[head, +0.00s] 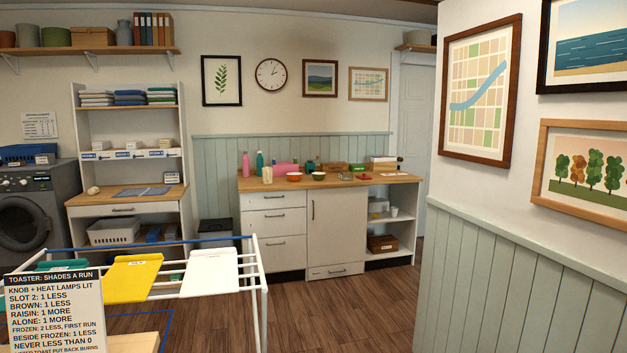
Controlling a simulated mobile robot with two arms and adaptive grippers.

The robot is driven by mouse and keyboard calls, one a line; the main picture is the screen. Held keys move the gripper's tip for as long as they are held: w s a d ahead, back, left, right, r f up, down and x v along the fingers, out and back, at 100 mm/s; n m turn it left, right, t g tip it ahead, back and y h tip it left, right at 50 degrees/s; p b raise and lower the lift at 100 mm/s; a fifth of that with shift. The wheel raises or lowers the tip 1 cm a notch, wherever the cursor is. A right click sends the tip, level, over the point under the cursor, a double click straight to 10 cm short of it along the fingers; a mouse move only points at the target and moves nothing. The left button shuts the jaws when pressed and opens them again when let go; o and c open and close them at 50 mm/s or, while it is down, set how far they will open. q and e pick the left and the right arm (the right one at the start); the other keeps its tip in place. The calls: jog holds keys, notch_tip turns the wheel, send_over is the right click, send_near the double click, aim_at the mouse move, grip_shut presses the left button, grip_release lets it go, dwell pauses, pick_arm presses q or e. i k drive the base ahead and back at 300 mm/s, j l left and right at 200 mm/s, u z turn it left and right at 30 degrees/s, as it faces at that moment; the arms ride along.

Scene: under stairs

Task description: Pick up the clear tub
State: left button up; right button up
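I cannot pick out a clear tub for certain at this distance. Neither of my grippers is in view.
A white drying rack (262,290) with yellow and white cloths stands close at left, beside a sign board (53,312). A wall corner (434,230) juts in at right. Wooden floor (345,315) is open between them and the cabinet.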

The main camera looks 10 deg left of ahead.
aim_at(343, 175)
jog(key=i+l, duration=0.25)
jog(key=i, duration=0.15)
jog(key=i+l, duration=0.2)
jog(key=i, duration=0.25)
jog(key=i+l+u, duration=0.1)
jog(key=i+l, duration=0.15)
jog(key=i, duration=0.15)
jog(key=i+l, duration=0.1)
jog(key=i, duration=1.9)
jog(key=i+j+u, duration=0.1)
jog(key=i+u, duration=0.25)
jog(key=i, duration=0.55)
jog(key=i+l+u, duration=0.1)
jog(key=i+u, duration=0.3)
jog(key=i, duration=0.5)
jog(key=i+l+z, duration=0.3)
jog(key=i, duration=0.55)
jog(key=i+j+z, duration=0.1)
jog(key=i+z, duration=0.25)
jog(key=i, duration=0.45)
